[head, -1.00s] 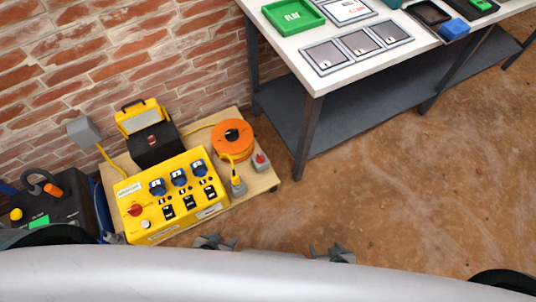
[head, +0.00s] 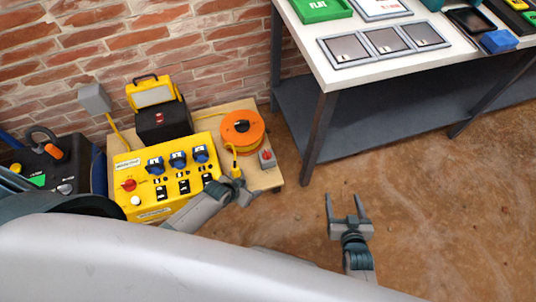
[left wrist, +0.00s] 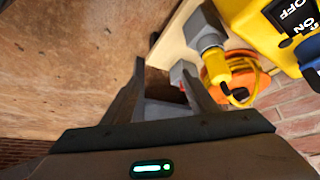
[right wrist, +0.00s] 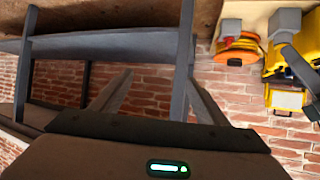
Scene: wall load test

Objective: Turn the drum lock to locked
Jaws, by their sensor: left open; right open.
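The orange cable drum (head: 242,130) sits on a wooden board, with a dark piece at its centre. A small grey box with a red knob (head: 267,158) stands just right of it; I cannot tell the knob's setting. Both also show in the left wrist view, the drum (left wrist: 222,72) partly behind a yellow plug and the red-knobbed box (left wrist: 182,72) by my fingers. My left gripper (head: 238,186) is open, empty and left of that box, in front of the yellow plug. My right gripper (head: 344,202) is open and empty over the floor, right of the board.
A yellow switch panel (head: 165,178) with blue sockets stands left of the drum. A yellow plug (head: 232,163) with a cable is close to my left gripper. A black case with a yellow lamp (head: 155,105) is behind. A white-topped bench (head: 375,75) stands right; floor before it is clear.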

